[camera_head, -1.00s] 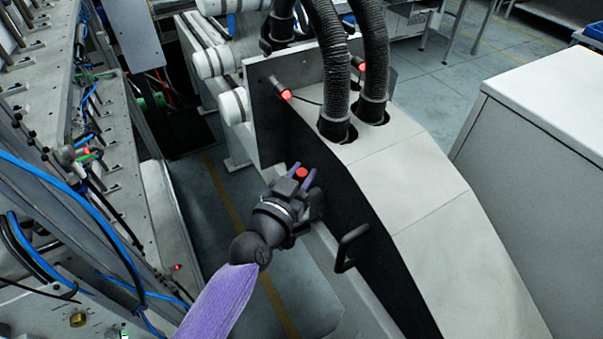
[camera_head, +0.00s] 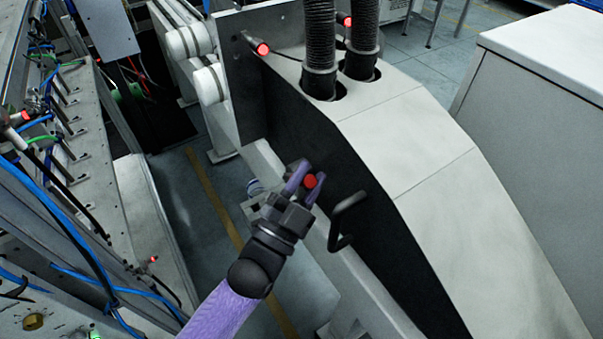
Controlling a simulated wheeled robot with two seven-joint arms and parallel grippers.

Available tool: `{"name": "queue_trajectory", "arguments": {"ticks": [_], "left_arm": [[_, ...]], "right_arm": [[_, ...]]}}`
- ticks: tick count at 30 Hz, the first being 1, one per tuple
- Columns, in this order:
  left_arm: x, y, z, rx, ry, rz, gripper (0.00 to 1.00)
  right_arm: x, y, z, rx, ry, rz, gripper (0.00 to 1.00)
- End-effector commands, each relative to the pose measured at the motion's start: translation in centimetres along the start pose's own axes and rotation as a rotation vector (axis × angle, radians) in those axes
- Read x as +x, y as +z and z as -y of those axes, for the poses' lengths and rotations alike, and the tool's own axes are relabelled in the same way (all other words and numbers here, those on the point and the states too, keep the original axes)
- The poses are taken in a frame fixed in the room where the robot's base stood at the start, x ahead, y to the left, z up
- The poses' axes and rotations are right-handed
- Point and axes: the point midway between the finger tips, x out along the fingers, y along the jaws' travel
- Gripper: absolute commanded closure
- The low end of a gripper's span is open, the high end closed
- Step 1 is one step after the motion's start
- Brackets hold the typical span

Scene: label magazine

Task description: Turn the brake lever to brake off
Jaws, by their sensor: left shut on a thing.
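The brake lever shows as a red knob (camera_head: 310,181) near the dark side panel of the machine. My left gripper (camera_head: 304,184) has its purple fingers on either side of the red knob and is shut on it. The rest of the lever is hidden behind the gripper. My right gripper is not in view.
A black handle (camera_head: 347,218) sticks out of the dark panel just right of the gripper. The light machine cover (camera_head: 420,150) with two black hoses (camera_head: 319,50) rises to the right. A rack with blue cables (camera_head: 60,200) stands at the left. Floor (camera_head: 205,215) shows between.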

Motion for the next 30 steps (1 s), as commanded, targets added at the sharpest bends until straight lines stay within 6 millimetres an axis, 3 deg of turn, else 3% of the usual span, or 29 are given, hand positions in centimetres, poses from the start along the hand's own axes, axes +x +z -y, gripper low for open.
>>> {"name": "queue_trajectory", "arguments": {"ticks": [3,12,30], "left_arm": [[-0.6,0.4,-0.9,0.064,0.003,-0.041,1.0],[-1.2,0.4,-1.8,0.179,0.004,-0.117,1.0],[-1.3,0.4,-2.0,0.218,0.004,-0.142,1.0]], "right_arm": [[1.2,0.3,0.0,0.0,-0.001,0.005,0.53],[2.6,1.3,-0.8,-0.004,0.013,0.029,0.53],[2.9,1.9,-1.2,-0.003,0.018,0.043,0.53]]}}
